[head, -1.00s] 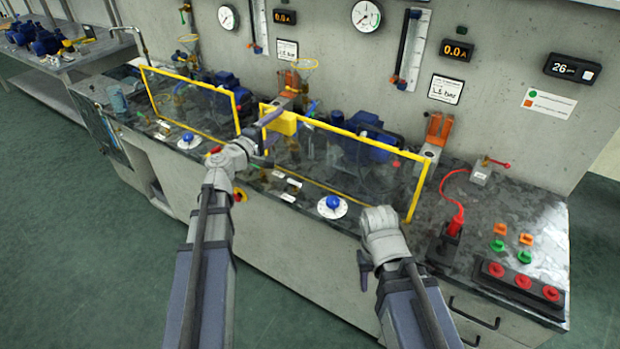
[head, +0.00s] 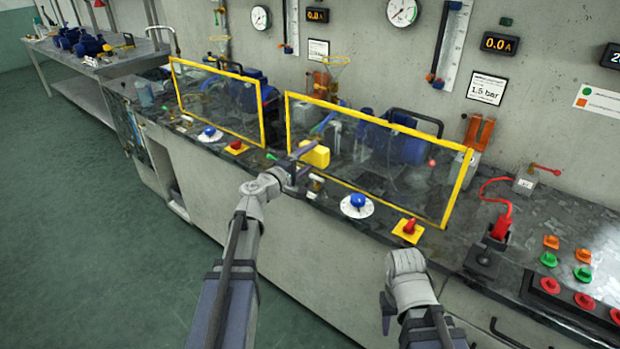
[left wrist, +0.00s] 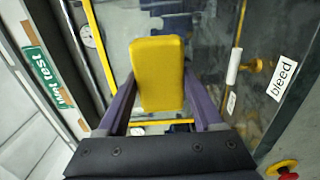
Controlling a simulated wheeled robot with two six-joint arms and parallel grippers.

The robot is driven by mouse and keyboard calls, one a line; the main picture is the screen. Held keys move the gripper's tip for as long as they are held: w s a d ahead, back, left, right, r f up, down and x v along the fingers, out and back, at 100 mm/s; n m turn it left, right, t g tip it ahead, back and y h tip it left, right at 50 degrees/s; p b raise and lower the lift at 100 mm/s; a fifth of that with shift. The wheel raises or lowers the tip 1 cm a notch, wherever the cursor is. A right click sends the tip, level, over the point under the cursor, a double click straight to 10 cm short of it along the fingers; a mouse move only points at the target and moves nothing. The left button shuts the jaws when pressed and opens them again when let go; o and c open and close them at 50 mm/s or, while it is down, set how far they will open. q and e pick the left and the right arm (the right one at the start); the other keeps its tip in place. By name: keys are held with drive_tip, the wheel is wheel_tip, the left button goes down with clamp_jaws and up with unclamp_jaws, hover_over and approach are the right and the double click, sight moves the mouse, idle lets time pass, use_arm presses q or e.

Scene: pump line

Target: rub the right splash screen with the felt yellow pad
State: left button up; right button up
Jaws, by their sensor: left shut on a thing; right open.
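The right splash screen (head: 390,165) is a clear pane in a yellow frame, standing upright along the bench. My left gripper (head: 301,160) is shut on the felt yellow pad (head: 314,154), a thick yellow block. The pad is in front of the pane's lower left part. In the left wrist view the pad (left wrist: 158,75) sits between the purple fingers, with the pane behind it. I cannot tell whether it touches the pane. My right gripper (head: 387,312) is open and empty, low in front of the bench edge.
A second yellow-framed screen (head: 215,105) stands to the left. A blue knob on a white dial (head: 358,203) and a red knob on a yellow plate (head: 408,229) sit at the bench front. A red plug (head: 501,224) with a cable is at the right.

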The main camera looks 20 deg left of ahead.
sight(353, 151)
use_arm(q)
drive_tip(key=shift+f, duration=0.5)
drive_tip(key=shift+w+r, duration=0.15)
use_arm(e)
drive_tip(key=shift+f, duration=0.35)
use_arm(q)
drive_tip(key=shift+x, duration=2.95)
drive_tip(key=shift+x, duration=0.85)
drive_tip(key=shift+s+d, duration=0.35)
drive_tip(key=shift+d, duration=0.4)
drive_tip(key=shift+s+d, duration=0.3)
drive_tip(key=shift+d, duration=0.45)
drive_tip(key=shift+s+d, duration=0.1)
drive_tip(key=shift+d, duration=0.1)
drive_tip(key=shift+d, duration=0.1)
drive_tip(key=shift+s+d, duration=0.25)
drive_tip(key=shift+d, duration=0.6)
drive_tip(key=shift+s+d, duration=0.25)
drive_tip(key=shift+d, duration=0.6)
